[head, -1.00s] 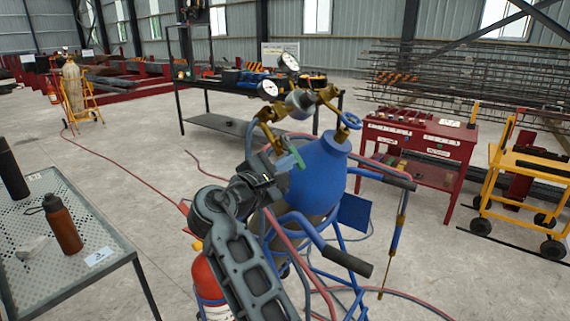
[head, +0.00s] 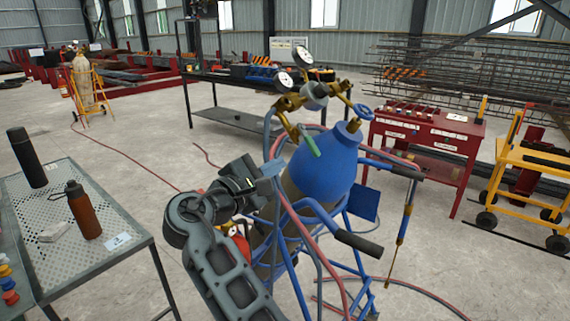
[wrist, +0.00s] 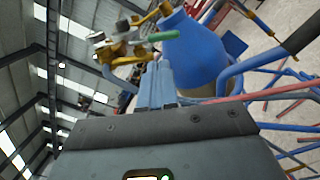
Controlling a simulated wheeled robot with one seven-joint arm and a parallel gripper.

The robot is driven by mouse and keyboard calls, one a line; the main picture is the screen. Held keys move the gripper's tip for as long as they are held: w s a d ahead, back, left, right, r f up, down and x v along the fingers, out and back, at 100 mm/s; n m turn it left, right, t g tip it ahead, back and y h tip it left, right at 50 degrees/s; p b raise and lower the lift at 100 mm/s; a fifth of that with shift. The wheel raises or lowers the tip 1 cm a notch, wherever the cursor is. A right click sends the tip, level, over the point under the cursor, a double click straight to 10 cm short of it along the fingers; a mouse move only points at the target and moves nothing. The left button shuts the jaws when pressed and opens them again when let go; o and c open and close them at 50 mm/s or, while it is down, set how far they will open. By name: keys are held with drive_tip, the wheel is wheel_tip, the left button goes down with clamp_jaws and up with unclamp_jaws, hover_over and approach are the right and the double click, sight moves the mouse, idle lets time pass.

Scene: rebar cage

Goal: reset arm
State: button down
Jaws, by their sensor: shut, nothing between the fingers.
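My gripper (head: 270,169) is in the middle of the head view, at the end of my dark grey arm. Its fingers are shut and empty, pointing at the blue gas cylinder (head: 325,165) on its blue cart. In the wrist view the shut fingers (wrist: 155,85) lie in front of the cylinder (wrist: 195,55), just below the brass regulator (wrist: 122,50) and green handle (wrist: 160,37). The regulator (head: 312,93), with two white gauges, also shows in the head view. I cannot tell whether the fingertips touch anything.
A perforated metal table (head: 125,222) with a brown bottle (head: 84,211) and a black bottle (head: 28,158) stands at left. A red cabinet (head: 425,135) and a yellow cart (head: 535,165) stand at right. Cart handles (head: 358,242) and hoses lie close to my arm. Open floor lies behind.

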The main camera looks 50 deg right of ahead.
drive_tip(key=shift+a, duration=2.05)
drive_tip(key=s+f+n+t+y, duration=0.2)
drive_tip(key=f+t, duration=0.2)
drive_tip(key=f, duration=0.3)
drive_tip(key=s+f+n+t+y, duration=0.2)
drive_tip(key=f+t, duration=0.3)
drive_tip(key=f, duration=0.3)
drive_tip(key=s+a+f+t+y, duration=0.3)
drive_tip(key=s+a+f+y, duration=0.2)
drive_tip(key=s+f+y, duration=0.25)
drive_tip(key=s+a+m+t+y, duration=0.1)
drive_tip(key=s+a+m+y, duration=0.2)
drive_tip(key=s, duration=0.4)
drive_tip(key=s+a+m+y, duration=0.1)
drive_tip(key=s+a+y, duration=0.1)
drive_tip(key=s+a, duration=0.5)
drive_tip(key=s+a+r+m+t+y, duration=0.1)
drive_tip(key=s+a+r+m, duration=0.1)
drive_tip(key=s+r+m, duration=0.6)
drive_tip(key=shift+s+a+r+y, duration=0.35)
drive_tip(key=shift+s+r, duration=0.1)
drive_tip(key=shift+s, duration=0.75)
